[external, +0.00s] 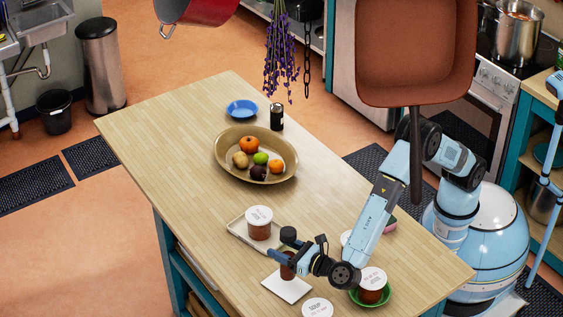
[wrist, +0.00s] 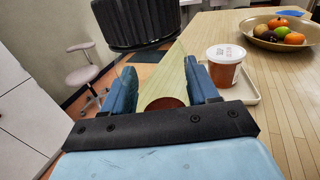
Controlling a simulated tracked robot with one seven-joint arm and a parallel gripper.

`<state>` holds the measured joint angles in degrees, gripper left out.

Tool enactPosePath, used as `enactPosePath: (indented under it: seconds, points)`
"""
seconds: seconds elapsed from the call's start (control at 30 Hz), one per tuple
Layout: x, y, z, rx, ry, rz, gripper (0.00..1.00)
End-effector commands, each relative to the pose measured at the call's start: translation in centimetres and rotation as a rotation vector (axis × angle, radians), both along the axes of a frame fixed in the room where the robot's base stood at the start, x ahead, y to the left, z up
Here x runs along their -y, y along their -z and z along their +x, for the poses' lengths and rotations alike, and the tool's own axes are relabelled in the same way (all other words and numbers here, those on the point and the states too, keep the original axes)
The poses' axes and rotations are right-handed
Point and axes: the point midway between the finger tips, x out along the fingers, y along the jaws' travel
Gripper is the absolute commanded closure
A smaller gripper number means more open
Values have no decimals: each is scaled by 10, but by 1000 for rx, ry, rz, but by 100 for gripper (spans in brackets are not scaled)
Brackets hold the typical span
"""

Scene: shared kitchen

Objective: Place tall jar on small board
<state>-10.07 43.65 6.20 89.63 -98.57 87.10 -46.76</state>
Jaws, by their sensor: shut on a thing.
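The tall jar has a dark ribbed lid (external: 288,235) and a brownish lower part (external: 287,271). My gripper (external: 284,257) is shut on its body, and the jar looks upright. In the wrist view the lid (wrist: 140,24) rises above the fingers, and a reddish-brown patch (wrist: 165,103) shows between them. The small white board (external: 288,289) lies on the table directly below the jar in the external view. I cannot tell whether the jar's base touches it. The board is not clearly visible in the wrist view.
A pale tray (external: 238,230) with a lidded tub (external: 259,224) stands close behind the jar. Another tub (external: 317,308) is at the front edge, and one (external: 372,287) sits in a green dish. A fruit bowl (external: 226,165) is farther back. The table's left side is clear.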

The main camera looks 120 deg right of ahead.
Motion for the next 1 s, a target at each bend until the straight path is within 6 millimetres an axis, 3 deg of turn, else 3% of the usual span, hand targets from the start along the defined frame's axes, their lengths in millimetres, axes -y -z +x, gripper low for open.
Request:
enactPosePath:
  seconds: [0.33,0.7,0.73,1.0]
  points:
    - [1,34,5,-1,1,1,86]
    - [0,38,5,0,0,0,86]
    - [0,38,5,0,0,1,38]
    - [0,38,5,0,0,1,16]
